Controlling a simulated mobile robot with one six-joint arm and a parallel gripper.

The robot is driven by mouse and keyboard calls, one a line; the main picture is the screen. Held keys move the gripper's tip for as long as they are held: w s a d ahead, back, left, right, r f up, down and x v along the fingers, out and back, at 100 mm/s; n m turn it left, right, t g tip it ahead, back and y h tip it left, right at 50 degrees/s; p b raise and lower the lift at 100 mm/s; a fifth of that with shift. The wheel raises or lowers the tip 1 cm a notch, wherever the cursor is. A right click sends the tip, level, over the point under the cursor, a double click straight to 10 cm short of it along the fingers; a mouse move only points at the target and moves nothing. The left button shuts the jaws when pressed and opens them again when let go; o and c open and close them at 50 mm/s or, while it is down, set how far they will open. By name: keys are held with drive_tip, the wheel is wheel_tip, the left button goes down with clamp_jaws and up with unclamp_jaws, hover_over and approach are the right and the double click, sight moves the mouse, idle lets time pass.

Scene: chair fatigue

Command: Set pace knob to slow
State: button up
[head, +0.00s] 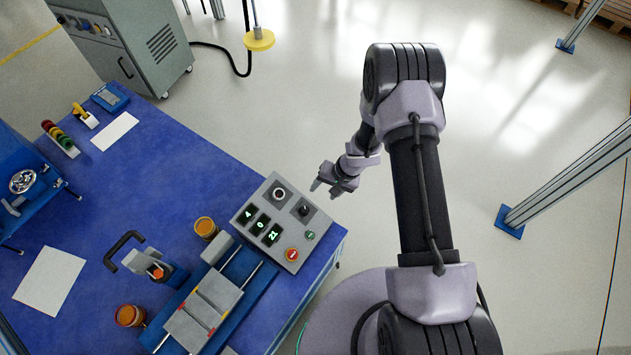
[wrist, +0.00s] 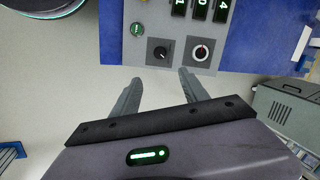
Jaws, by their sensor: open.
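A grey control panel (head: 252,232) stands at the blue table's near right corner. Its black knob (head: 304,209) has a small pointer mark; it also shows in the wrist view (wrist: 159,52). I cannot read its labels or setting. Beside it is a dark round control with a pale ring (head: 279,194), also in the wrist view (wrist: 201,52). My gripper (head: 322,190) is open and empty, just off the panel's edge. In the wrist view, the fingertips (wrist: 160,78) lie just short of the black knob, on either side of its line, apart from it.
The panel has lit green displays (head: 260,224), a red button (head: 292,254) and a green button (head: 310,235). An orange-brown container (head: 205,228) and a clamping rig (head: 205,309) stand beside it. A grey cabinet (head: 130,45) stands behind the table.

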sight(306, 210)
drive_tip(key=b+x, duration=0.2)
drive_tip(key=x, duration=0.3)
drive_tip(key=b+x, duration=0.3)
drive_tip(key=x, duration=0.3)
drive_tip(key=b+x, duration=0.3)
drive_tip(key=x, duration=0.3)
drive_tip(key=shift+s+a, duration=0.1)
drive_tip(key=shift+s, duration=0.2)
drive_tip(key=shift+c, duration=0.4)
clamp_jaws()
